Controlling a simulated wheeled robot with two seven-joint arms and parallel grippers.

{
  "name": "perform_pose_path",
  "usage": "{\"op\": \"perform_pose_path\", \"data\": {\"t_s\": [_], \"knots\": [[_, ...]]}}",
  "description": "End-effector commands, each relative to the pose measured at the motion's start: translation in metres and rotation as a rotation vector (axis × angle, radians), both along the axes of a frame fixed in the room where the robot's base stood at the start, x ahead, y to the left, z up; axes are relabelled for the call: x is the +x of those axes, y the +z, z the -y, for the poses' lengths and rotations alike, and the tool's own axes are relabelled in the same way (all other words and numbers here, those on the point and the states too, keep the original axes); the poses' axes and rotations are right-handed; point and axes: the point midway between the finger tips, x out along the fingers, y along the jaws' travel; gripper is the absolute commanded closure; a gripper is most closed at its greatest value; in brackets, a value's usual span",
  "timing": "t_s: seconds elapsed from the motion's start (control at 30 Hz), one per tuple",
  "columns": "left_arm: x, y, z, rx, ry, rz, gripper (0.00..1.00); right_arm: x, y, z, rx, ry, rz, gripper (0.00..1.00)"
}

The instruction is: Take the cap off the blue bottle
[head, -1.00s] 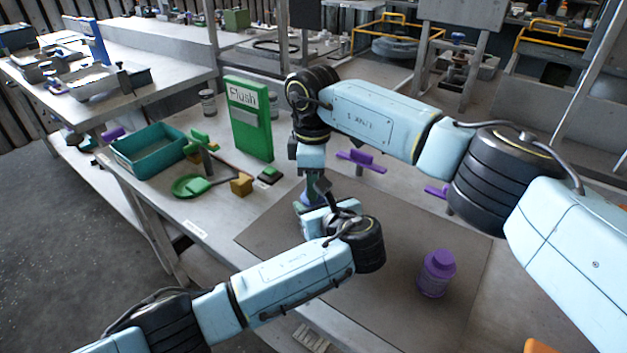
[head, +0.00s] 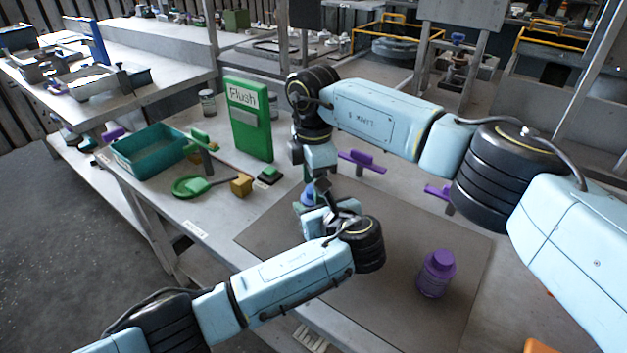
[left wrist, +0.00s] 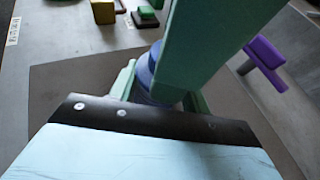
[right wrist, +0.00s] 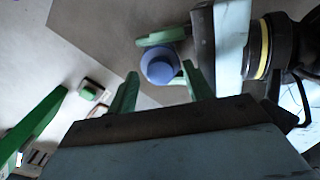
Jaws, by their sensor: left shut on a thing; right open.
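The blue bottle (head: 308,195) stands upright, gripped by my left gripper (head: 304,203) over the mat's far left part. The right wrist view shows its round blue top (right wrist: 160,66) from above; I cannot tell cap from body there. In the left wrist view the bottle (left wrist: 146,75) sits between the green fingers, partly hidden by a large green part close to the camera. My right gripper (head: 317,181) points down just above the bottle. Its green fingers are apart with nothing gripped, and the bottle top shows between and beyond their tips.
A purple bottle (head: 435,274) stands on the dark mat (head: 390,225). Behind are a green "Flush" board (head: 248,118), purple fixtures (head: 361,161) and a small green-topped block (head: 268,175). A teal bin (head: 150,152), green dish (head: 188,187) and yellow block (head: 241,184) lie left.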

Motion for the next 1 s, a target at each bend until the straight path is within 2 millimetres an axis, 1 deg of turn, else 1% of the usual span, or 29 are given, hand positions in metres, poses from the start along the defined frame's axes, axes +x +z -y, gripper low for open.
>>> {"op": "perform_pose_path", "data": {"t_s": [0.17, 0.27, 0.47, 0.53, 0.63, 0.77, 0.9, 1.0], "knots": [[0.0, 0.0, -0.001, 0.002, 0.001, 0.0, 1.0, 0.0, 0.004, 0.0, 0.0, 0.0, 0.001, 0.49], [0.0, 0.0, -0.001, 0.002, 0.001, 0.0, 1.0, 0.0, 0.014, 0.0, -0.001, 0.0, 0.001, 0.49], [0.0, 0.0, -0.001, 0.002, 0.001, 0.0, 1.0, 0.0, 0.04, 0.0, 0.0, 0.0, 0.002, 0.49], [0.0, 0.0, -0.001, 0.002, 0.001, 0.0, 1.0, 0.0, 0.045, 0.0, -0.001, -0.001, 0.001, 0.52], [0.0, 0.0, 0.0, 0.002, 0.001, 0.0, 1.0, 0.0, 0.047, -0.001, 0.0, -0.031, -0.001, 0.52], [0.0, 0.0, 0.0, 0.002, 0.001, 0.0, 1.0, 0.0, 0.056, -0.001, 0.003, -0.164, 0.0, 0.52], [0.0, 0.0, 0.0, 0.002, 0.001, 0.0, 1.0, 0.0, 0.067, -0.001, 0.003, -0.36, 0.0, 0.52], [0.0, 0.0, 0.0, 0.002, 0.001, 0.0, 1.0, 0.0, 0.074, -0.001, 0.002, -0.476, 0.0, 0.52]]}}
